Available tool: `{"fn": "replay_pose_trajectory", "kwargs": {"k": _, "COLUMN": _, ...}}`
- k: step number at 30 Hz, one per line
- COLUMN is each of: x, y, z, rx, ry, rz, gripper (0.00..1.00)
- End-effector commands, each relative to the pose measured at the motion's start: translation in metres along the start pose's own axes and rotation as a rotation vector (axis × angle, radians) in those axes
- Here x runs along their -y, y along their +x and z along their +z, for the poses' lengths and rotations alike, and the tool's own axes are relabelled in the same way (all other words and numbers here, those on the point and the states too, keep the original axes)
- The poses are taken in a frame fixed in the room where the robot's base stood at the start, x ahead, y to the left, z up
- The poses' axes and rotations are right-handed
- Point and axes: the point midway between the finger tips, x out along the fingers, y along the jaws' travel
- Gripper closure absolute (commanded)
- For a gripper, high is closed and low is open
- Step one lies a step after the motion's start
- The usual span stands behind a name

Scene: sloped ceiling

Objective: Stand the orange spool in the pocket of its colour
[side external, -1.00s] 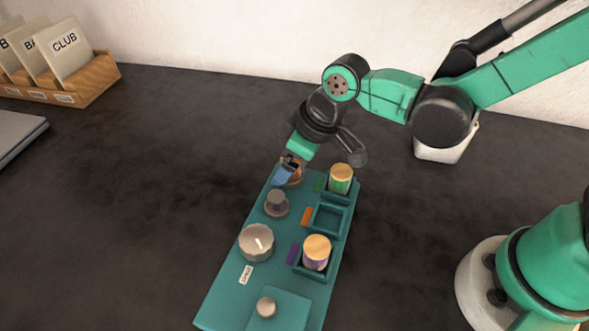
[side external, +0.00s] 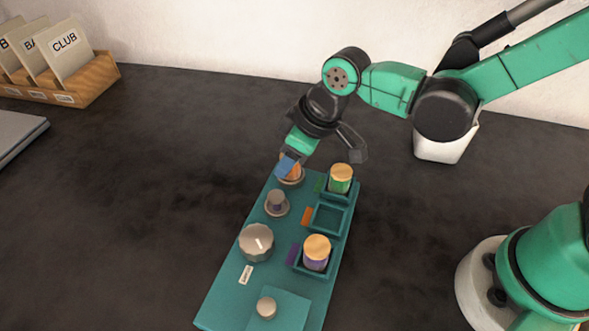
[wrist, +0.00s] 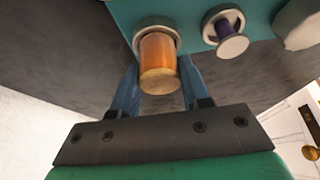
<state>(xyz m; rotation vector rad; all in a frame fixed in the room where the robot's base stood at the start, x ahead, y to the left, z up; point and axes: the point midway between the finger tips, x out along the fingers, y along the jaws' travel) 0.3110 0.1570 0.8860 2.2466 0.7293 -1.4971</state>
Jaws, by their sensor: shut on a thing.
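The orange spool (wrist: 158,62) is between the two blue fingers of my gripper (wrist: 160,78) in the wrist view, and the gripper is shut on it. In the side view my gripper (side external: 288,167) is over the far left end of the teal board (side external: 232,292), and its finger hides most of the spool. A pale round seat (wrist: 152,22) shows at the spool's far end; I cannot tell whether the spool is clear of it. The square pocket (side external: 344,222) beside the orange tag (side external: 307,216) is empty.
A green spool (side external: 341,181) and a purple spool (side external: 316,254) stand in the pockets on either side. A small knob with a purple stem (side external: 276,201), a large grey knob (side external: 256,242) and a raised block with a pale knob (side external: 266,307) are on the board.

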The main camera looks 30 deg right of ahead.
Motion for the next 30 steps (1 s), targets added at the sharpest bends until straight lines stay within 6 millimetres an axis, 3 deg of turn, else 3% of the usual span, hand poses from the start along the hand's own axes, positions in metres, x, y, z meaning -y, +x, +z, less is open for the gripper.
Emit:
{"fn": "replay_pose_trajectory", "kwargs": {"k": 8, "x": 0.000, "y": -0.038, "z": -0.015, "rx": 0.000, "ry": 0.000, "rz": 0.000, "gripper": 1.00}}
{"fn": "replay_pose_trajectory", "kwargs": {"k": 21, "x": 0.000, "y": -0.138, "z": -0.057, "rx": 0.002, "ry": 0.000, "rz": -0.001, "gripper": 1.00}}
{"fn": "replay_pose_trajectory", "kwargs": {"k": 30, "x": 0.001, "y": -0.173, "z": -0.071, "rx": 0.002, "ry": -0.004, "rz": -0.002, "gripper": 1.00}}
